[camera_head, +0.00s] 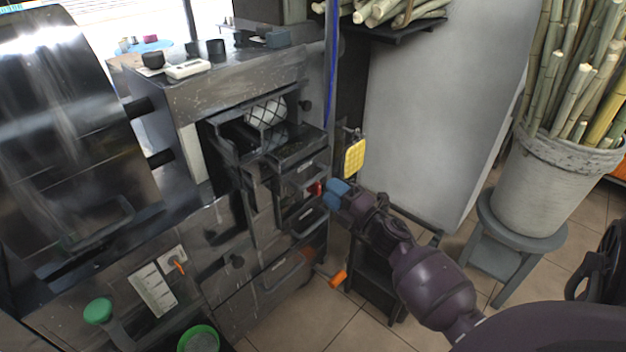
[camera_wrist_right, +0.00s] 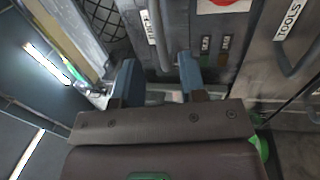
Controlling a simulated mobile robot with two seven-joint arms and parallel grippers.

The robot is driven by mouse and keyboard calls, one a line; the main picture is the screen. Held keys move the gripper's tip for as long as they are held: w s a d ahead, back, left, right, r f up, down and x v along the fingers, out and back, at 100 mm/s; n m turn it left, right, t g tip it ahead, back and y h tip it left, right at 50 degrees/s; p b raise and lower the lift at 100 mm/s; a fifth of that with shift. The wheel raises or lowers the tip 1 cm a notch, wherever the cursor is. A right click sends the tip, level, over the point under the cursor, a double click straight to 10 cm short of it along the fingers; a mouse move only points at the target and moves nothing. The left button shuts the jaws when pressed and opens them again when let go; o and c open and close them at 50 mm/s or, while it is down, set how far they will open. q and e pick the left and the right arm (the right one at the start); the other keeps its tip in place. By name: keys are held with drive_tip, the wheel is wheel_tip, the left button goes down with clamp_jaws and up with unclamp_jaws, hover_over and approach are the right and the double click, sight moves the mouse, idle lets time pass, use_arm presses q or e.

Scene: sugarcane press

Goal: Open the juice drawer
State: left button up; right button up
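The juice drawer (camera_head: 300,172) is in the dark metal cabinet in the head view, below a tray-like ledge. In the right wrist view, a drawer front with a small white label (camera_wrist_right: 150,25), apparently reading JUICE, has a grey bar handle (camera_wrist_right: 163,38). My right gripper (camera_head: 338,192) has blue fingers and is close in front of the cabinet's drawer fronts. In the right wrist view my right gripper (camera_wrist_right: 158,75) is open, its fingers apart on either side of the handle's line. I cannot tell whether they touch it. My left gripper is not in view.
A drawer labelled TOOLS (camera_wrist_right: 290,20) is right of the juice drawer in the wrist view. A yellow pad (camera_head: 355,157) hangs beside the cabinet. A bucket of cane (camera_head: 550,185) stands on a grey stool (camera_head: 520,235). An orange handle (camera_head: 338,278) juts out low near the cabinet.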

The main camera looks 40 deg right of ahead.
sight(315, 177)
drive_tip(key=shift+b+x, duration=0.3)
drive_tip(key=shift+x, duration=2.8)
drive_tip(key=shift+f, duration=0.1)
drive_tip(key=shift+c, duration=0.3)
clamp_jaws()
